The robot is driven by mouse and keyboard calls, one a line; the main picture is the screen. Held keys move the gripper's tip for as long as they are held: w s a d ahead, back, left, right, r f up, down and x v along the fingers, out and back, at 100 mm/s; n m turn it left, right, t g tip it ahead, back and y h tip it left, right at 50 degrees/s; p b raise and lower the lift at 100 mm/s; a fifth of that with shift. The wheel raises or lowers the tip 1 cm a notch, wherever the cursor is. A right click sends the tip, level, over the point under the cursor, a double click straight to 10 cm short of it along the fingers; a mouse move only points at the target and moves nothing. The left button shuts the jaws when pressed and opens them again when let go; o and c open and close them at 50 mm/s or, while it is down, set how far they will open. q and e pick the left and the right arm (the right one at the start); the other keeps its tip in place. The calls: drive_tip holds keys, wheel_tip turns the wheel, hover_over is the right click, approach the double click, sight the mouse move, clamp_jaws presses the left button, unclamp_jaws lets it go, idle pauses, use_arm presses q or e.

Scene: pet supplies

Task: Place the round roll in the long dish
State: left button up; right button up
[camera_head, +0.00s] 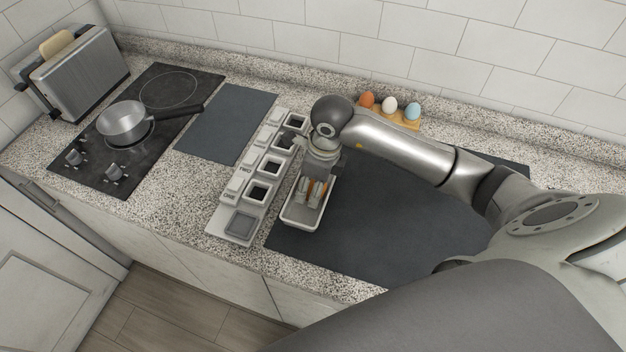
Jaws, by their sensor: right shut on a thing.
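The long dish (300,222) is a white, narrow, shallow tray lying at the left edge of the large dark mat. My right gripper (314,196) points down over the dish, its fingertips within the dish's outline. It is shut on a small orange-brown thing, which looks like the round roll (319,186). The fingers hide most of the roll, and I cannot tell whether it touches the dish floor. My left gripper is not in view.
A white labelled rack (215,226) with square compartments stands just left of the dish. Several coloured eggs sit in a wooden holder (405,124) behind my arm. A pot (122,124) on the cooktop and a toaster (82,72) are farther left. The small dark mat (225,122) is bare.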

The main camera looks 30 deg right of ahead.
drive_tip(key=shift+f, duration=0.2)
drive_tip(key=shift+f+b, duration=0.25)
drive_tip(key=shift+b, duration=0.05)
drive_tip(key=o, duration=1)
drive_tip(key=shift+r, duration=0.1)
